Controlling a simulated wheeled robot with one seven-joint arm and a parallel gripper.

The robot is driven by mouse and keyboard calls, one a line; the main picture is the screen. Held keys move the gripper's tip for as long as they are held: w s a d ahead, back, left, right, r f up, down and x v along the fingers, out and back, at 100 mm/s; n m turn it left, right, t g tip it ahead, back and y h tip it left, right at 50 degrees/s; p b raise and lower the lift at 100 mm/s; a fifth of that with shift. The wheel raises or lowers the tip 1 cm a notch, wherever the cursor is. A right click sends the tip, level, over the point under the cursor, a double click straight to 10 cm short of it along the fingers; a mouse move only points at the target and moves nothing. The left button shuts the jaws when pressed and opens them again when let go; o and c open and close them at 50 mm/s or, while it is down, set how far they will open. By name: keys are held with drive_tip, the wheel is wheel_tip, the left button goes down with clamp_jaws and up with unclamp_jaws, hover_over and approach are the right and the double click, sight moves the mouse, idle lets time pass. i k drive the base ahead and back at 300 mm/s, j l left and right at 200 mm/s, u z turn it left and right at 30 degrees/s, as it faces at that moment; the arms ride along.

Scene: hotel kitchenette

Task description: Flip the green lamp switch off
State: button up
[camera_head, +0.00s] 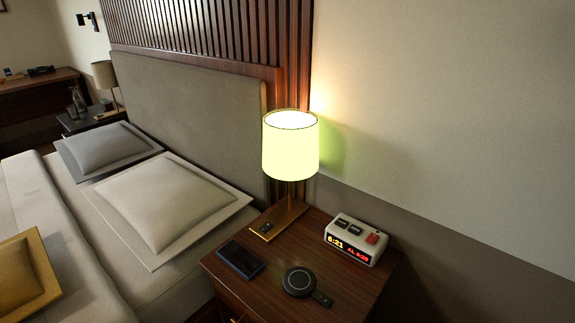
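The green lamp (290,146) stands on the wooden nightstand beside the bed, and its pale green shade is lit. A thin stem joins the shade to a flat brass-coloured base (283,222). A small dark switch (266,227) sits on the near left end of that base; it is too small to tell which way it is tipped. My gripper does not show in the head view.
The nightstand (345,293) also holds a dark phone (240,259), a round black device (298,282) with a small dark piece beside it, and a lit alarm clock (352,241). The bed with pillows (165,205) lies left. A second lamp (104,75) stands far left.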

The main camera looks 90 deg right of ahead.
sight(267, 226)
drive_tip(key=i+l+z, duration=0.2)
drive_tip(key=z, duration=1.1)
